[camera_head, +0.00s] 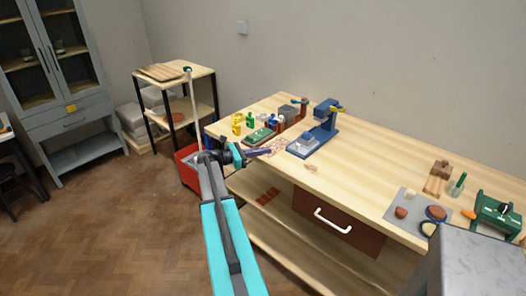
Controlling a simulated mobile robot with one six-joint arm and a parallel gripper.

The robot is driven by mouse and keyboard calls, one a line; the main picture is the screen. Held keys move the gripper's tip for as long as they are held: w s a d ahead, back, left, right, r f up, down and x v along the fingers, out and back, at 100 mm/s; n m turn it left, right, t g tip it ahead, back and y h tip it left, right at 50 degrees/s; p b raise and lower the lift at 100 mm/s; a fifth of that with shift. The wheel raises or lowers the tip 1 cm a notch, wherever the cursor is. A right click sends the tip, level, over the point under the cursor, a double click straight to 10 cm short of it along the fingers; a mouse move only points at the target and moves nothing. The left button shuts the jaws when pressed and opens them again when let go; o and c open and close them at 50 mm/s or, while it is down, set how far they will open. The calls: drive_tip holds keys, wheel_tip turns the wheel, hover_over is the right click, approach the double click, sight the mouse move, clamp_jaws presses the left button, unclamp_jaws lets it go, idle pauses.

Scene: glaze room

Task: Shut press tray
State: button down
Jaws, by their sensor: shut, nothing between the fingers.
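My gripper (268,151) is shut and empty, to the left of the tray, over the bench's front edge. Its fingers point right, towards the tray. The fingertips look apart from the tray, but the gap is hard to judge. The far side of the tray is hidden by the press.
The workbench (365,168) has a brown drawer with a white handle (333,220). A green tray (260,137) and yellow and green bottles (238,121) stand left of the press. A red bin (188,170) stands on the floor. Bare bench top lies right of the press.

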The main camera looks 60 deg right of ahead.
sight(291, 149)
drive_tip(key=p+x, duration=0.4)
drive_tip(key=x, duration=0.7)
drive_tip(key=shift+s+d, duration=0.2)
drive_tip(key=shift+d, duration=0.15)
drive_tip(key=shift+d+f, duration=0.1)
drive_tip(key=shift+s+d, duration=0.25)
drive_tip(key=shift+d, duration=0.65)
drive_tip(key=shift+s+d, duration=0.25)
drive_tip(key=shift+d, duration=0.65)
drive_tip(key=shift+w+a, duration=0.3)
drive_tip(key=shift+a, duration=0.05)
drive_tip(key=b+v, duration=0.4)
drive_tip(key=v, duration=0.9)
drive_tip(key=shift+a, duration=0.1)
